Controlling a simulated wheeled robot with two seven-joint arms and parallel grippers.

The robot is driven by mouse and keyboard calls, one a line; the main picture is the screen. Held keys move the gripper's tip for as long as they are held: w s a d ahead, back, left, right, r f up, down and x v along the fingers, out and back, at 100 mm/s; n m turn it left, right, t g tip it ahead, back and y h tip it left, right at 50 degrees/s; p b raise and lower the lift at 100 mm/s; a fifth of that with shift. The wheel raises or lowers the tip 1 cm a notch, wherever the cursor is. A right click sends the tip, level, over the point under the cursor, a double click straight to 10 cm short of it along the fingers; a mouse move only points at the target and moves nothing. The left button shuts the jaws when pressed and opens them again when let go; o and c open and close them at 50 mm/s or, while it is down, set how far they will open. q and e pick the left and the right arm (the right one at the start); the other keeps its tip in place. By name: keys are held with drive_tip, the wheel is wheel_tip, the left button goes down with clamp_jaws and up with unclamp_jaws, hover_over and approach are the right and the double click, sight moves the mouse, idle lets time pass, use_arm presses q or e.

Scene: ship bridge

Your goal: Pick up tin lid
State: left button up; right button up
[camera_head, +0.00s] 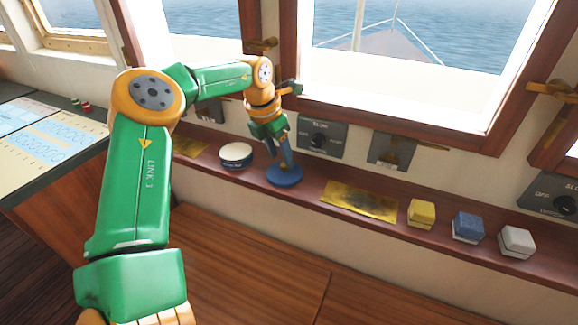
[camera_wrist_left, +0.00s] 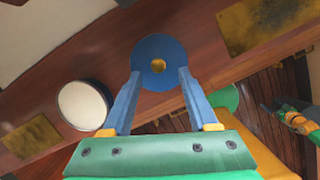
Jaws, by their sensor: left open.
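The tin lid (camera_head: 284,177) is a blue disc lying flat on the wooden ledge. In the left wrist view the lid (camera_wrist_left: 158,48) shows a small brass knob at its centre. My left gripper (camera_head: 287,160) is just above the lid, pointing down. In the left wrist view its two blue fingers (camera_wrist_left: 160,75) are apart, one on each side of the knob's line, with nothing between them. I cannot tell whether they touch the lid. A part of my other arm, seemingly the right gripper (camera_wrist_left: 292,117), shows small at the right edge of the wrist view.
A round tin (camera_head: 236,155) with a pale top stands left of the lid. A brass plate (camera_head: 360,201) and yellow (camera_head: 421,214), blue (camera_head: 467,227) and white (camera_head: 516,242) blocks lie to the right. The wall and window frame rise behind the ledge.

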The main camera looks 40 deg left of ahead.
sight(284, 165)
use_arm(q)
drive_tip(key=x, duration=0.3)
drive_tip(key=shift+w+a+f, duration=0.1)
drive_tip(key=shift+w+a, duration=0.05)
drive_tip(key=shift+w, duration=0.1)
drive_tip(key=shift+s, duration=0.1)
clamp_jaws()
